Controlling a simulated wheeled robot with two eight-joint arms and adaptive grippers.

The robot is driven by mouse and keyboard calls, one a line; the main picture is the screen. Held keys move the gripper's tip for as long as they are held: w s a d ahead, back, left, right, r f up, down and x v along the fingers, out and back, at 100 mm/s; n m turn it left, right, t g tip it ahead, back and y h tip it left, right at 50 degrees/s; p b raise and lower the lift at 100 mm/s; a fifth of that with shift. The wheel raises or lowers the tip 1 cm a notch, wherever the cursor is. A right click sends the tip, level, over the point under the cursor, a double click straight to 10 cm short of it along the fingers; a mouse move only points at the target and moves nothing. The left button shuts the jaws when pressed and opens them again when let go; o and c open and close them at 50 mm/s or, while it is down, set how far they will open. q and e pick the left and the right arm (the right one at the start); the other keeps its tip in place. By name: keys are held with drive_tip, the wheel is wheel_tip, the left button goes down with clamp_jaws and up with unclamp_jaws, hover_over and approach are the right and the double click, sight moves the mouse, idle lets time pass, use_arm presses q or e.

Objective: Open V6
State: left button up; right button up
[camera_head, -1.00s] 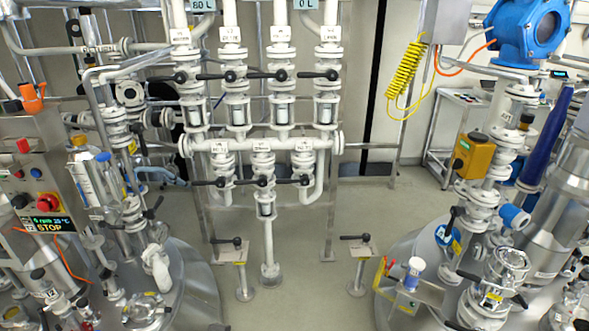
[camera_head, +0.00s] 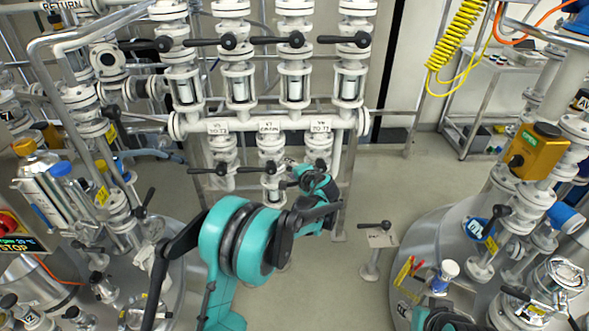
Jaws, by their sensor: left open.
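The valve V6 (camera_head: 318,147) is the right one of the three lower white valves on the manifold in the head view, under a label that seems to read V6. Its black lever is mostly hidden behind my left gripper, so I cannot tell its angle. My left gripper (camera_head: 302,170) is open, at the end of my teal and black arm, just in front of the lower part of V6. I cannot tell whether its fingers touch the lever. My right gripper is not in view; only a teal and black part of my arm shows at the bottom right.
Neighbouring lower valves V5 (camera_head: 222,150) and the drain valve (camera_head: 270,148) stand close on the left. The horizontal manifold pipe (camera_head: 250,120) runs above. A pedestal with a black handle (camera_head: 378,237) stands to the right. Steel vessels flank both sides. The floor around the pedestal is clear.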

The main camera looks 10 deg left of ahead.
use_arm(q)
drive_tip(key=w+d+f+m+t+y, duration=0.2)
drive_tip(key=w+d+f+m, duration=0.1)
drive_tip(key=w+f, duration=0.45)
drive_tip(key=b+x, duration=0.1)
drive_tip(key=x, duration=0.2)
drive_tip(key=f+b+x, duration=0.1)
drive_tip(key=x, duration=0.2)
drive_tip(key=shift+s+f, duration=0.15)
drive_tip(key=shift+f, duration=0.05)
drive_tip(key=shift+w+a, duration=0.4)
clamp_jaws()
